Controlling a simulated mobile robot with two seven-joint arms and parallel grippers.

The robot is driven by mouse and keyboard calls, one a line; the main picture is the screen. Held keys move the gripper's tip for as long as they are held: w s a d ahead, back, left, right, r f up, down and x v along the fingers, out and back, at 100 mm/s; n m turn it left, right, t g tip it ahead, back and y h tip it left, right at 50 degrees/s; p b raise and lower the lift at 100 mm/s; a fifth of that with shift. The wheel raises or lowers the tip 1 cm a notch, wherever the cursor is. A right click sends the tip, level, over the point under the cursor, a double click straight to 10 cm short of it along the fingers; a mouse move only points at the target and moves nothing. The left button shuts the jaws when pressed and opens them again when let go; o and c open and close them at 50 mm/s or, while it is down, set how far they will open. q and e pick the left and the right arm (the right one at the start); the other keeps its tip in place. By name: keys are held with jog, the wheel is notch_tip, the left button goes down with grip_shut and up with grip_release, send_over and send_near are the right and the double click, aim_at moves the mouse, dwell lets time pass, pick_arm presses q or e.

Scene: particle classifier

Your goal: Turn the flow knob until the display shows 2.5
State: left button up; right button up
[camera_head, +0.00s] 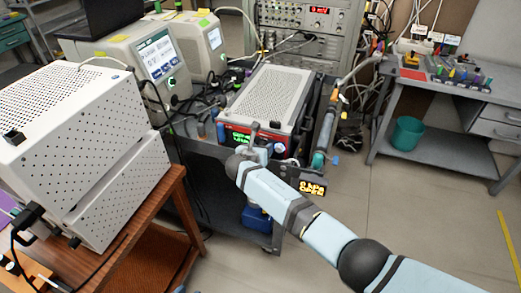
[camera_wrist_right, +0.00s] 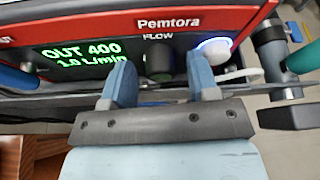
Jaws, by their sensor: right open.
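The particle classifier (camera_head: 268,95) is a white perforated box with a red front panel on a dark cart. Its display (camera_wrist_right: 82,53) glows green and reads "OUT 400" and "1.0 L/min". The dark flow knob (camera_wrist_right: 159,60) sits below the "FLOW" label, right of the display. My right gripper (camera_wrist_right: 160,68) is open, with one blue finger on each side of the knob in the picture. Contact with the knob cannot be told. In the head view my right gripper (camera_head: 256,141) is at the front panel and hides the knob. My left gripper is not in view.
A lit round button (camera_wrist_right: 213,50) lies just right of my right finger. A white perforated box stack (camera_head: 75,140) stands on a wooden table at left. A small orange-lit readout (camera_head: 312,187) is near my right arm. Open floor lies at right.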

jog(key=c, duration=0.9)
jog(key=shift+c, duration=0.2)
jog(key=shift+d+m+t+y+p, duration=0.15)
jog(key=shift+m+t+y+p, duration=0.15)
jog(key=shift+m+y+p, duration=0.5)
jog(key=shift+m+t+y+b, duration=0.3)
jog(key=shift+m+y+b, duration=0.35)
jog(key=shift+m, duration=0.85)
